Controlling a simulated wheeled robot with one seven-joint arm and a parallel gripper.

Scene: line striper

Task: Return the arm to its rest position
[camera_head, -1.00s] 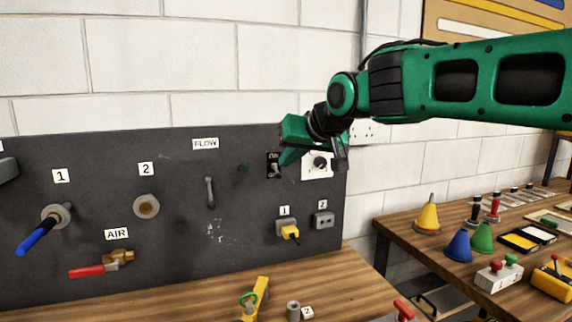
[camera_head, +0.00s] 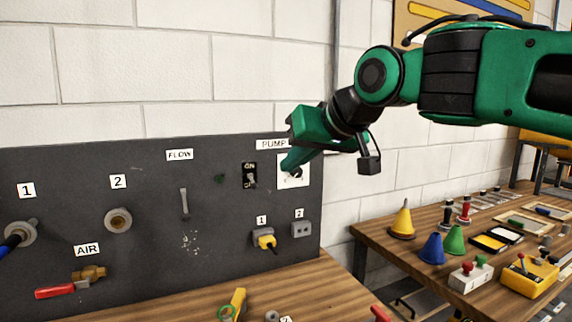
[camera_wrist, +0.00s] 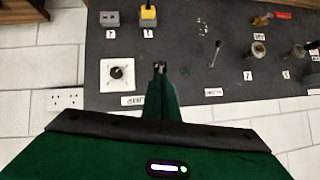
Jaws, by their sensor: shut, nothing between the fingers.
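My green arm comes in from the right in the head view, and my gripper (camera_head: 292,166) is in front of the dark panel (camera_head: 80,215), near its upper right. The gripper is shut and empty. In the head view it partly covers the white plate with a dark knob (camera_head: 293,178) under the PUMP label (camera_head: 272,144). The ON/OFF switch (camera_head: 250,176) is just left of it. In the wrist view the shut green fingers (camera_wrist: 160,88) point at the switch (camera_wrist: 159,68), with the white plate (camera_wrist: 105,84) beside them. I cannot tell any contact.
A yellow plug (camera_head: 265,241) is in socket 1, beside socket 2 (camera_head: 301,229). A red-handled AIR valve (camera_head: 60,288) is at lower left. The right bench (camera_head: 385,240) holds cones, stamps and boxes.

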